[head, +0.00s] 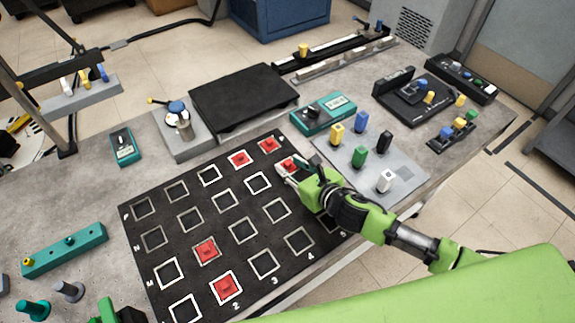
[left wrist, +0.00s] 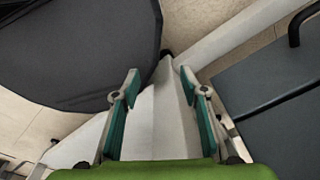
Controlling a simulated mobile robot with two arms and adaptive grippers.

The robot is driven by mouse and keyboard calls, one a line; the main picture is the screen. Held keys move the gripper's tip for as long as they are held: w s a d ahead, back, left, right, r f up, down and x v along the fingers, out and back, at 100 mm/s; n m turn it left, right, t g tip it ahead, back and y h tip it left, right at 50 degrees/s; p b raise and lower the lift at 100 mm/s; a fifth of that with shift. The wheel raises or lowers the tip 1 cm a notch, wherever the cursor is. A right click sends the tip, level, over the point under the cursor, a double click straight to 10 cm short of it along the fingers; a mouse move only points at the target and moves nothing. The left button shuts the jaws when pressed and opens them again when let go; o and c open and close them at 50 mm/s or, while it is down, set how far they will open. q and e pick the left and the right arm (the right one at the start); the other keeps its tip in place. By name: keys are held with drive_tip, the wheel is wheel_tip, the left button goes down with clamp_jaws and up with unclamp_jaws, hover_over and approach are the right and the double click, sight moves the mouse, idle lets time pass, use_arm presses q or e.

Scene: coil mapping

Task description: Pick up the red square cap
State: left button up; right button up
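Several red square caps sit on the black grid mat (head: 150,232). One red cap (head: 287,164) lies at the mat's right side, right at my right gripper (head: 287,176), which partly covers it. Other caps are at the back, one red cap (head: 239,158) and another red cap (head: 268,145). Two more, a red cap (head: 206,250) and a red cap (head: 227,288), lie nearer the front. Whether the right fingers are closed on the cap is not clear. My left gripper (left wrist: 160,112) is open and empty in the left wrist view, with no cap in that view.
A grey plate (head: 405,172) with colored pegs stands right of the mat, close to my right arm. A black flat platform (head: 243,97) and a teal meter (head: 323,114) stand behind it. A teal bar (head: 64,250) lies on the left of the table.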

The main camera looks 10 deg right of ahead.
sight(292, 171)
drive_tip(key=c, duration=0.5)
drive_tip(key=shift+o, duration=0.2)
drive_tip(key=shift+r, duration=0.15)
drive_tip(key=shift+r, duration=0.2)
wheel_tip(292, 171, up, 2)
drive_tip(key=shift+r, duration=0.2)
drive_tip(key=w+a+r+b+v, duration=0.1)
drive_tip(key=r+b+v, duration=0.1)
drive_tip(key=v, duration=1.4)
drive_tip(key=shift+s+r, duration=0.3)
drive_tip(key=shift+r, duration=0.55)
